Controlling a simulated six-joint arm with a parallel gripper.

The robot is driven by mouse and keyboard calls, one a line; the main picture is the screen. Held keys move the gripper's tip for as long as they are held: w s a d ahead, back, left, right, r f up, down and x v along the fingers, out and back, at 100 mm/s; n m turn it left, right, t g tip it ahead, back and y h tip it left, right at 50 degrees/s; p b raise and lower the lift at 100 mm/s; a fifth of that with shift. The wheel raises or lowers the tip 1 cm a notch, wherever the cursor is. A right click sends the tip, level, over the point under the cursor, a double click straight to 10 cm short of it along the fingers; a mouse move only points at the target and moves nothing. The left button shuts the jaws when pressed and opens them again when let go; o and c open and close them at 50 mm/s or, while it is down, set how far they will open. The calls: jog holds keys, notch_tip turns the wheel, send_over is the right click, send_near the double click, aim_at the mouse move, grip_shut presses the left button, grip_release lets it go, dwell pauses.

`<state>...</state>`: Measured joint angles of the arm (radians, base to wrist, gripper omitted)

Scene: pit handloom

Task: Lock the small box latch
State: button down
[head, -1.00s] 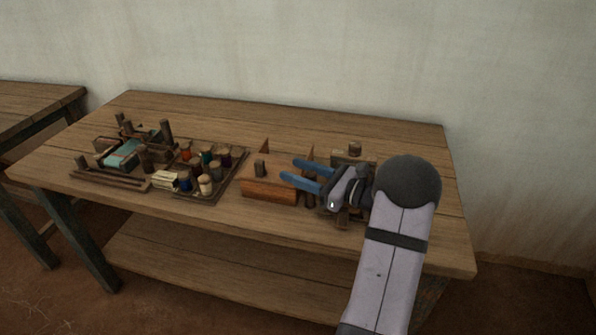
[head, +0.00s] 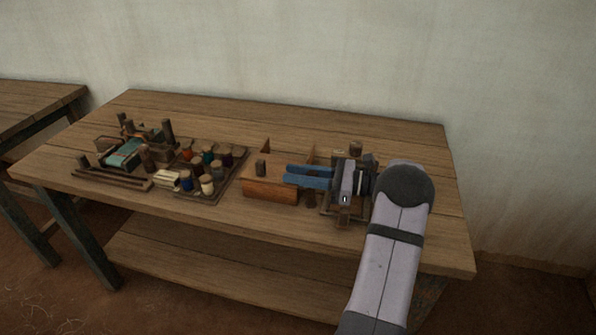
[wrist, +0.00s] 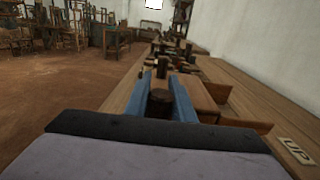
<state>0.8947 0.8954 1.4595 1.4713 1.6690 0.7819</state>
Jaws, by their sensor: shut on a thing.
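The small wooden box (head: 270,190) has an orange-brown front and sits right of the table's middle. A short dark peg (head: 261,168) stands at its left part. My gripper (head: 287,176) has blue fingers pointing left, low over the box's right end. In the wrist view, my gripper (wrist: 163,88) is shut on a dark round knob (wrist: 157,103), whose top shows between the fingers. The box (wrist: 201,96) lies to the right there. The knob's lower part and how it joins the box are hidden; I cannot tell whether it is the latch.
A tray (head: 243,163) of coloured spools stands left of the box, with a small loom model (head: 125,153) farther left. A wooden frame (head: 343,213) is under my wrist. The table's back is clear.

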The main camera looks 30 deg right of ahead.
jog(key=shift+s+a+n+g+y, duration=0.1)
jog(key=shift+s+n+g+y, duration=0.1)
jog(key=shift+n+g+y, duration=0.5)
jog(key=shift+s+a+n+g+y, duration=0.15)
jog(key=shift+n+g+y, duration=0.3)
jog(key=shift+g, duration=0.45)
jog(key=shift+s+a+n+g+y, duration=0.1)
jog(key=shift+s+n+g+y, duration=0.1)
jog(key=shift+n+g+y, duration=0.45)
jog(key=shift+g, duration=0.35)
jog(key=c, duration=1.5)
grip_release()
jog(key=shift+r, duration=0.1)
notch_tip(320, 180, up, 10)
jog(key=shift+f, duration=0.1)
